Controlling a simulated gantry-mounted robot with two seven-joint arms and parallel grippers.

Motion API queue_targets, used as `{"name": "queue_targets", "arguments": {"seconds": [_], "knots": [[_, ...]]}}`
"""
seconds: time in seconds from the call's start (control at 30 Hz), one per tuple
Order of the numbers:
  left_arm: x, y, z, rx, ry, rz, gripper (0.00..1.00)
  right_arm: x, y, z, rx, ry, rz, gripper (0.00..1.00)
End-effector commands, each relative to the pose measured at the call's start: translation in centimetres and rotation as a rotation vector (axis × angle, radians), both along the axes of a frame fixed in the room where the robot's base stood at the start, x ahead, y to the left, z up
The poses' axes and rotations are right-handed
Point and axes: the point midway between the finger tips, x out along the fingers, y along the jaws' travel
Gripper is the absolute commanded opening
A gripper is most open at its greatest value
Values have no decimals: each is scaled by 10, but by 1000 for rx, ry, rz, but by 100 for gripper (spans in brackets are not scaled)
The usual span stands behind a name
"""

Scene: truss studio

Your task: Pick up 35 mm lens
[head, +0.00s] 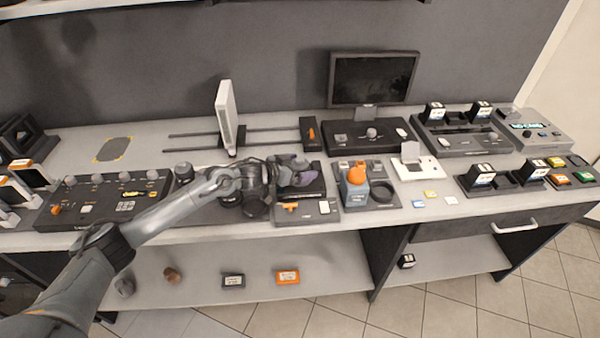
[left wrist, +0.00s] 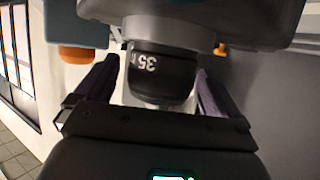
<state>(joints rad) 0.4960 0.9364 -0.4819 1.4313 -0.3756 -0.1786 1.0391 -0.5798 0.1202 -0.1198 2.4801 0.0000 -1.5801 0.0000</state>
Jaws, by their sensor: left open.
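The 35 mm lens (left wrist: 160,78) is a black barrel with a white "35" marking, upside down in the left wrist view. Its far end meets a pale ring (left wrist: 170,32) on a grey body. My left gripper (left wrist: 157,70) is open, with one dark purple finger on each side of the lens. I cannot tell whether either finger touches it. In the head view my left gripper (head: 288,165) is over the dark station in the middle of the bench, and I cannot make out the lens there. My right gripper is in neither view.
A white upright panel (head: 227,115) and a monitor (head: 372,80) stand behind. A control panel (head: 105,200) lies at left.

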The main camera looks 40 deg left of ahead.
Motion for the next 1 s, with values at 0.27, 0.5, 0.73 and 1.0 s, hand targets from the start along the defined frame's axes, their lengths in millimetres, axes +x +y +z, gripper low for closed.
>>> {"name": "queue_targets", "arguments": {"seconds": [0.27,0.5,0.73,1.0], "knots": [[3,-1,-1,1,1,0,97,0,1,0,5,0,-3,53],[2,-1,-1,1,1,0,64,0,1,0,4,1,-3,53],[2,-1,-1,1,1,0,29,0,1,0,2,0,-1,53],[3,0,1,0,-4,1,17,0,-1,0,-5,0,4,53]]}}
